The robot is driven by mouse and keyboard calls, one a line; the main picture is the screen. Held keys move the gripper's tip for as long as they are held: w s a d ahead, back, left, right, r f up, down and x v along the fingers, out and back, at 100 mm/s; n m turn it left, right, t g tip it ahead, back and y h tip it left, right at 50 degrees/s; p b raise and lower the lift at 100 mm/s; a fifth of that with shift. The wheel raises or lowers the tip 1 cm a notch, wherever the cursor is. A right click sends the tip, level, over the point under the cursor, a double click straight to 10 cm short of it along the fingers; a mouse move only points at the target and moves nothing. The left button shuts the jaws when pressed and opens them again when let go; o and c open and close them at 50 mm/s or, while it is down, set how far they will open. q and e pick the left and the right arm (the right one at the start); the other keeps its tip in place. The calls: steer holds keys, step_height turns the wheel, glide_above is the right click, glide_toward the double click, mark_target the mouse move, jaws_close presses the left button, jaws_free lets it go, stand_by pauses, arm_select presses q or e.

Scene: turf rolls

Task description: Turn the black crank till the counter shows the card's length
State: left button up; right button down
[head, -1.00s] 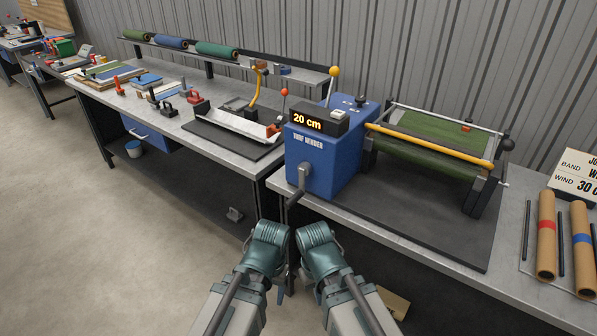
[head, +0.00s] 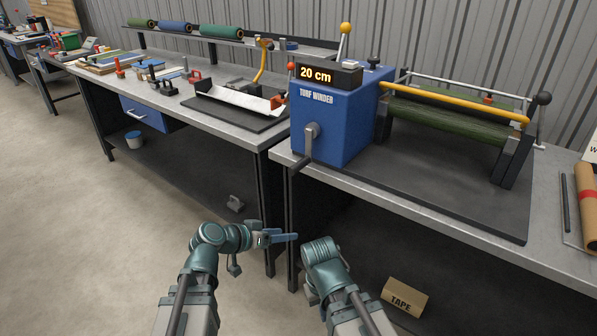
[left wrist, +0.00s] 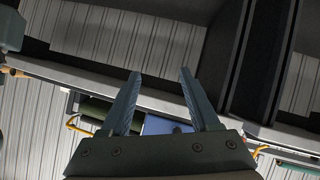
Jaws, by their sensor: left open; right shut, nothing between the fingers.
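The blue turf winder (head: 335,125) stands on the front bench, and its counter (head: 317,76) reads "20 cm". The black crank (head: 311,132) is on its front face, with the handle hanging down and slightly left. The card (head: 592,150) is cut off at the right edge, so its length is unreadable now. My left gripper (head: 294,237) is open and empty, below the crank and apart from it. Its spread fingers (left wrist: 160,74) show in the left wrist view, with the winder's blue body (left wrist: 165,126) beyond. My right arm is bent below the bench edge, and its fingers are hidden.
A green turf roll (head: 450,118) lies on the winder's frame behind a yellow bar (head: 455,103). Cardboard tubes (head: 588,205) lie at the right. A tape box (head: 404,297) sits under the bench. The floor at left is clear.

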arm_select(q)
steer(key=w+a+r+t+h, duration=0.1)
steer(key=w+r+t, duration=0.25)
steer(key=r, duration=0.25)
steer(key=t, duration=0.3)
glide_toward(298, 167)
steer(key=x, duration=0.7)
steer(key=f+x, duration=0.1)
steer(key=x, duration=0.3)
steer(key=shift+w+a, duration=0.2)
steer(key=shift+w, duration=0.25)
jaws_close()
stand_by(0.4)
